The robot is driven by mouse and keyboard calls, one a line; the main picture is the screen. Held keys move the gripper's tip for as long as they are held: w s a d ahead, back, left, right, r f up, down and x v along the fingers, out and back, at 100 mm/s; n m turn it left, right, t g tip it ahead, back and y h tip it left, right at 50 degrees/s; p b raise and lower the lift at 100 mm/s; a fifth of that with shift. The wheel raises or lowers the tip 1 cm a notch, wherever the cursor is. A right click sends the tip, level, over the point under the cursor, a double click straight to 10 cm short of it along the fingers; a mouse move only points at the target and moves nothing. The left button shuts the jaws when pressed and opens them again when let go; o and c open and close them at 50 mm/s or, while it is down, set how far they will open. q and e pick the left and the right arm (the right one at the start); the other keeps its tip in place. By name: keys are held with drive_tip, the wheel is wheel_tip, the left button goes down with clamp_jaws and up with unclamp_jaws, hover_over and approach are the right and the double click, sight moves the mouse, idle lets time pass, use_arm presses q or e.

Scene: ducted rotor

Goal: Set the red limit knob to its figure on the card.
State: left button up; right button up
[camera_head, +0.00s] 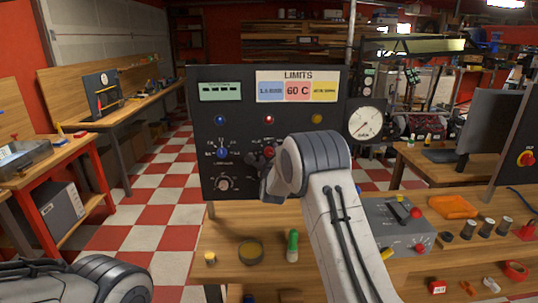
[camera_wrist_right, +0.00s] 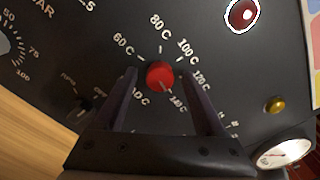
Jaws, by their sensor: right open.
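The red limit knob (camera_wrist_right: 160,76) is on the dark panel, inside a ring of temperature marks that includes 60 C, 80 C, 100 C and 120 C. Its white pointer line seems to aim at the lower right, near the 140 C mark. In the head view the knob (camera_head: 269,152) shows just above my right gripper (camera_head: 266,168). In the wrist view my right gripper (camera_wrist_right: 156,72) is open, with one finger on each side of the knob and gaps visible. The card (camera_head: 297,87) is headed LIMITS; its red field reads 60 C. My left gripper is out of view.
A round gauge (camera_head: 366,122) is at the panel's right.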

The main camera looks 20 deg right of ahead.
clamp_jaws()
